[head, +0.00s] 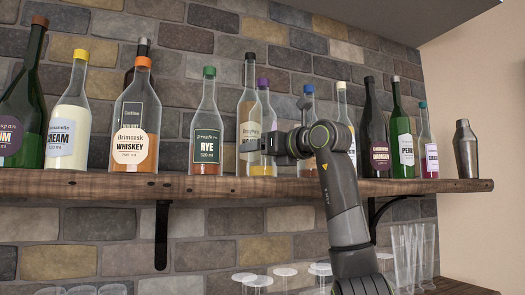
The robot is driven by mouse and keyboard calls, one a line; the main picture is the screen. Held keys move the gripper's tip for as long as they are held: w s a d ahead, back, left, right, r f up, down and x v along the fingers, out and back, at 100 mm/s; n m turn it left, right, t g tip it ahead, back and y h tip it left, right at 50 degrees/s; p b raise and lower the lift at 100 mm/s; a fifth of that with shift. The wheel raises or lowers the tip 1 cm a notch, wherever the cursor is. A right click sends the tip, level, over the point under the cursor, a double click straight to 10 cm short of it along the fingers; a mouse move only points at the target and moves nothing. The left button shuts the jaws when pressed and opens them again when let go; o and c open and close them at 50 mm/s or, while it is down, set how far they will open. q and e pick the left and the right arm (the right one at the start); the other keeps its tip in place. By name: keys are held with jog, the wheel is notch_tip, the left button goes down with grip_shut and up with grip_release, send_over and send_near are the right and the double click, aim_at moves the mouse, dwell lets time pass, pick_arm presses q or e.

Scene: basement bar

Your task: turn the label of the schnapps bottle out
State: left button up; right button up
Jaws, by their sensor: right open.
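No label in the head view legibly reads schnapps, so I cannot tell for sure which bottle it is. My right gripper (264,144) is open at shelf height, pointing left. Just left of it stands an upright clear bottle with a black cap (250,103), its pale label partly readable and partly covered by the gripper. Whether the fingers touch any bottle is unclear. My left gripper is out of view.
The wooden shelf (110,186) holds several bottles in a row. A green-capped rye bottle (207,120) stands to the left, a white-capped bottle (342,103) and dark damson bottle (374,130) to the right. A metal shaker (465,148) stands at the right end. Glasses stand below.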

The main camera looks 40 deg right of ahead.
jog(key=c, duration=0.6)
jog(key=shift+m+h, duration=1.6)
jog(key=shift+h, duration=0.9)
jog(key=shift+c, duration=0.2)
jog(key=o, duration=0.6)
jog(key=shift+o, duration=0.2)
jog(key=shift+d, duration=0.1)
